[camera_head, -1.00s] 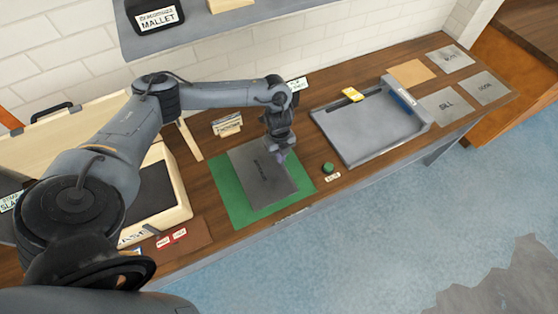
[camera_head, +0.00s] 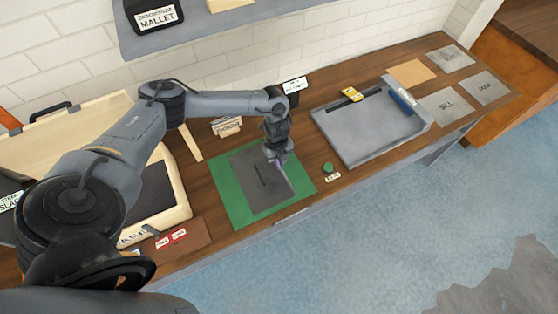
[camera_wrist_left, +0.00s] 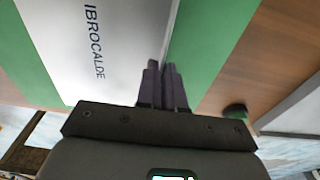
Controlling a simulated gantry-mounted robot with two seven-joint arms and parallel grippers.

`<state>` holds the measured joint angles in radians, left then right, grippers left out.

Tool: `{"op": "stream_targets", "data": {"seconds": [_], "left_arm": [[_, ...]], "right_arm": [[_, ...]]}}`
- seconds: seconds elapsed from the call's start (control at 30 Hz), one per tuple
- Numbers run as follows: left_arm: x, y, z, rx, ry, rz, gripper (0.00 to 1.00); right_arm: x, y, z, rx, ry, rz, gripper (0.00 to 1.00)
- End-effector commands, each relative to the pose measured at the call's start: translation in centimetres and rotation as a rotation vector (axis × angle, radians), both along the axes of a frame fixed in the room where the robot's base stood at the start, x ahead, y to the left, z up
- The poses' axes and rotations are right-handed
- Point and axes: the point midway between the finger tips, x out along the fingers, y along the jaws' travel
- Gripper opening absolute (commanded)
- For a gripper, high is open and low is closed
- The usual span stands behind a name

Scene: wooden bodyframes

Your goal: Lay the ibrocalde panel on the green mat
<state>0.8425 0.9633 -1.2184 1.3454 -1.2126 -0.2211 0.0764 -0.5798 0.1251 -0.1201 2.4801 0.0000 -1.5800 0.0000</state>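The ibrocalde panel (camera_head: 258,182) is a thin grey rectangle with its name printed on it. It lies flat over the green mat (camera_head: 222,188), with green showing around it; whether it fully touches the mat is hard to tell. My left gripper (camera_head: 281,160) is at the panel's right edge. In the left wrist view, the panel (camera_wrist_left: 95,40) fills the upper left with IBROCALDE readable, and green mat (camera_wrist_left: 205,40) shows beyond its edge. There the fingers of my left gripper (camera_wrist_left: 163,75) are close together, pinching that edge. My right gripper is not in view.
A grey tray (camera_head: 365,140) with a yellow item (camera_head: 351,94) stands right of the mat. A small green knob (camera_head: 328,168) sits between them. An open case (camera_head: 160,195) is at the left. Flat plates, including SILL (camera_head: 446,106), lie at the far right. A shelf hangs behind.

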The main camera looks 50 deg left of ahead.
Motion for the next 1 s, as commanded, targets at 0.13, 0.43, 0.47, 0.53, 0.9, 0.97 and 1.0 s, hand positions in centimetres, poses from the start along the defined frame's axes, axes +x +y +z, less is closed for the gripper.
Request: {"op": "stream_targets", "data": {"seconds": [0.13, 0.43, 0.47, 0.53, 0.9, 0.97, 1.0], "left_arm": [[0.0, 0.0, 0.0, 0.0, 0.0, 0.0, 0.28], [0.0, 0.0, 0.3, 0.0, -0.001, 0.0, 0.28], [0.0, 0.0, 0.5, 0.0, -0.001, 0.0, 0.28], [0.1, 0.1, 0.9, 0.001, -0.001, 0.0, 0.28], [0.2, 0.5, 6.0, -0.001, -0.003, 0.0, 0.28], [0.2, 0.6, 6.6, 0.0, -0.002, -0.001, 0.28], [0.3, 0.5, 6.9, -0.002, -0.004, -0.004, 0.28]], "right_arm": [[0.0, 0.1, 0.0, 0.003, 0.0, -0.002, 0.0], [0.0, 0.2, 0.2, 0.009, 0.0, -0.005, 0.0], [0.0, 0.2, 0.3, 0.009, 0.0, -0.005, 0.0], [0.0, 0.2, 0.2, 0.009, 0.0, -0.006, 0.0], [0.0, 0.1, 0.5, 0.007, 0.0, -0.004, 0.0], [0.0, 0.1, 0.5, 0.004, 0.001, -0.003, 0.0], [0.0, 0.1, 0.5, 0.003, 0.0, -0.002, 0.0]]}}
